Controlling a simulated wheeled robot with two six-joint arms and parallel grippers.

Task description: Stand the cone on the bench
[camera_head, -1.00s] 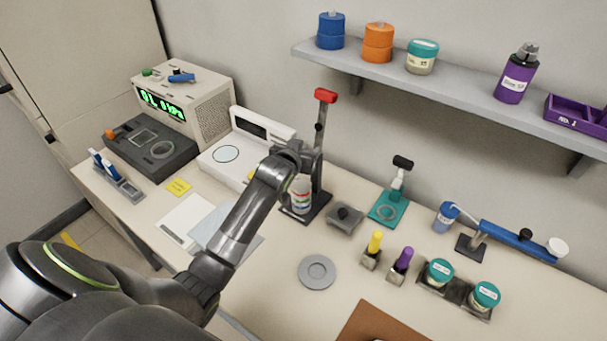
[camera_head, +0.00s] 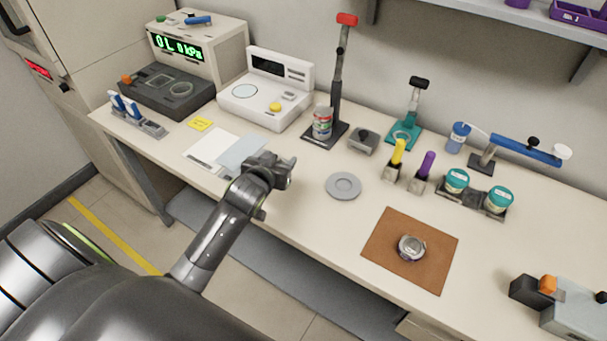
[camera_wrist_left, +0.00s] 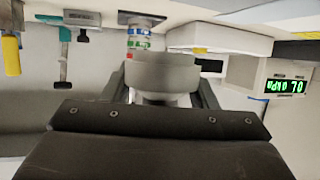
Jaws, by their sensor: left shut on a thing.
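My left gripper (camera_head: 280,172) is above the front part of the bench (camera_head: 290,225), left of a round grey disc. In the left wrist view it (camera_wrist_left: 163,88) is shut on a round grey piece, apparently the cone (camera_wrist_left: 163,72), which is broad on one side and narrower towards the jaws. The wrist picture is upside down, and the held piece appears apart from the bench top. In the head view the piece is hidden or blends with the jaws. My right gripper is not in view.
The grey disc (camera_head: 343,186) lies right of the gripper. A red-topped stand (camera_head: 337,85) with a labelled can (camera_head: 322,123) is behind. A brown mat (camera_head: 385,247) with a small metal dish (camera_head: 411,247) lies right. White sheets (camera_head: 212,150) lie left. Bare bench lies around the disc.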

